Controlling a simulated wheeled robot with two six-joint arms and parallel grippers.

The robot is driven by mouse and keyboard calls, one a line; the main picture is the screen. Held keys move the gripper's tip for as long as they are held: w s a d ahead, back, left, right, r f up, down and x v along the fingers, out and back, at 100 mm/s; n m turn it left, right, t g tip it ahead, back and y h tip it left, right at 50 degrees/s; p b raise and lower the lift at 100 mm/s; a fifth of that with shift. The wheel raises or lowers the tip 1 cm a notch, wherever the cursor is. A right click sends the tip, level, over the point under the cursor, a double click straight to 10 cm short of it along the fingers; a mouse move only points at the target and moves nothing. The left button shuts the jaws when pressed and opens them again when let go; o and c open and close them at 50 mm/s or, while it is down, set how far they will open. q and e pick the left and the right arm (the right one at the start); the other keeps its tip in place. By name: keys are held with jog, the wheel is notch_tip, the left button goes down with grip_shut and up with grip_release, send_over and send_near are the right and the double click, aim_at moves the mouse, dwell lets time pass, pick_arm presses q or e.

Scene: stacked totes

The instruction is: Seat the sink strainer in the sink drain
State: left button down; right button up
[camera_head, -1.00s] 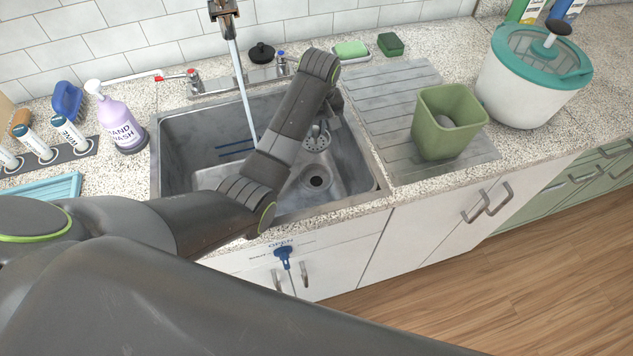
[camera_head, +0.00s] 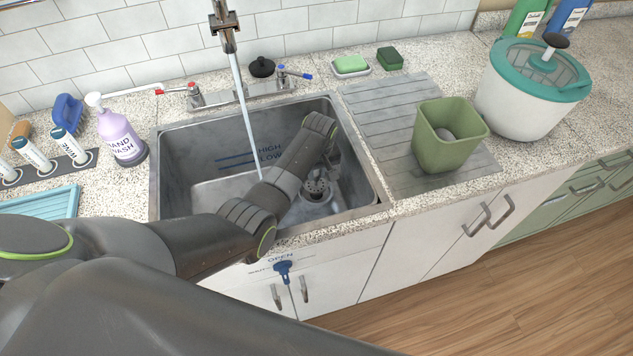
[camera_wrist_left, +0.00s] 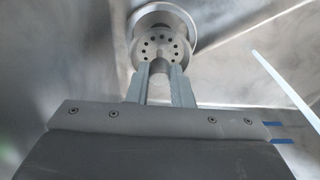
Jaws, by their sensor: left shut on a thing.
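The sink strainer (camera_head: 317,187) is a grey metal basket with holes, low in the steel sink (camera_head: 215,130). My left gripper (camera_head: 328,172) reaches down into the sink and is shut on it. In the left wrist view the strainer (camera_wrist_left: 160,48) sits between the fingertips of my left gripper (camera_wrist_left: 160,75). The drain (camera_wrist_left: 166,16) shows as a round rim just beyond the strainer, partly covered by it. I cannot tell whether the strainer touches the drain. My right gripper is not in view.
Water runs from the tap (camera_head: 225,25) into the sink, left of my gripper. A green bin (camera_head: 445,150) stands on the ridged drainboard (camera_head: 385,105) to the right. A hand wash bottle (camera_head: 120,135) stands left of the sink.

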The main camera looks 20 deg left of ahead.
aim_at(317, 181)
pick_arm(q)
notch_tip(317, 181, down, 3)
jog(key=shift+f+b, duration=0.2)
jog(key=shift+b, duration=0.15)
jog(key=shift+f, duration=0.6)
jog(key=c, duration=1.3)
grip_release()
jog(key=shift+f+b, duration=0.3)
jog(key=shift+f, duration=0.05)
jog(key=r, duration=0.6)
jog(key=s+r+p, duration=0.1)
jog(key=r, duration=0.4)
jog(key=s+r, duration=0.1)
jog(key=r, duration=0.5)
jog(key=shift+d+r, duration=0.25)
jog(key=shift+r, duration=0.1)
